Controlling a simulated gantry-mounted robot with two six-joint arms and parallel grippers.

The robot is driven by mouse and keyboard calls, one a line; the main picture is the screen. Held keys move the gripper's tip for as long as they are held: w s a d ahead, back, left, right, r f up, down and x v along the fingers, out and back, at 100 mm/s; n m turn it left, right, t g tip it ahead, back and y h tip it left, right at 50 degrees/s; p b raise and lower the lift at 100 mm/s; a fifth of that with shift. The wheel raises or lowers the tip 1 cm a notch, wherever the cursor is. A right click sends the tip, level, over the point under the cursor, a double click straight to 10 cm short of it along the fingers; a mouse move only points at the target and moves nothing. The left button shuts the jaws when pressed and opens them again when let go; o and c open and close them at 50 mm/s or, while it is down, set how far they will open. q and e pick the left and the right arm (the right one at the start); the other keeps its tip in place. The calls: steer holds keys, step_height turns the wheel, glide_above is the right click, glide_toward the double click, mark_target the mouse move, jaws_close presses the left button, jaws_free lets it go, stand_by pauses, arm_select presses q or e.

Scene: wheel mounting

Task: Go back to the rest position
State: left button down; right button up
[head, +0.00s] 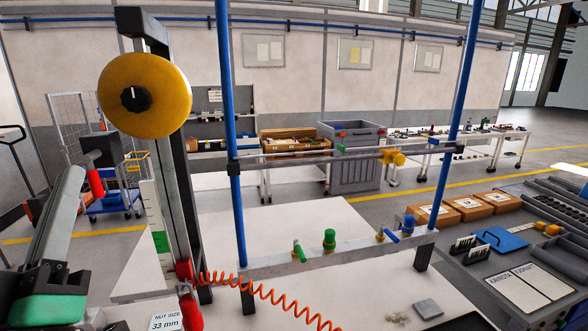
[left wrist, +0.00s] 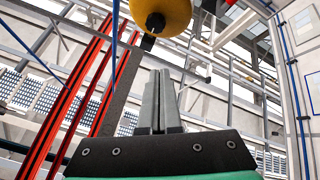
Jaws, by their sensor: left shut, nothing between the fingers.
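My left gripper (head: 70,178) is at the left edge of the head view, its long grey fingers pointing up from a black and green mount. In the left wrist view the fingers (left wrist: 158,75) lie together, shut, with nothing between them. A yellow disc with a black hub (head: 145,97) is on a dark upright post (head: 172,170), right of and above the gripper; the disc also shows at the top of the left wrist view (left wrist: 162,12). The fingers appear apart from the disc and post. My right gripper does not show.
A blue-post frame (head: 232,120) holds a rail (head: 340,252) with colored fittings. An orange coiled hose (head: 265,308) hangs in front. A red-handled tool (head: 96,183) is near the left fingers. Cardboard boxes (head: 470,208) and a grey tool bench (head: 480,262) are at the right.

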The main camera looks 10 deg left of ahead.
arm_select(q)
steer(key=s+d+r+m+t+h, duration=0.4)
steer(key=s+d+r+m+h, duration=0.15)
steer(key=d+m+h, duration=0.35)
step_height(320, 180, up, 32)
steer(key=m+h+p, duration=0.2)
steer(key=p, duration=3.1)
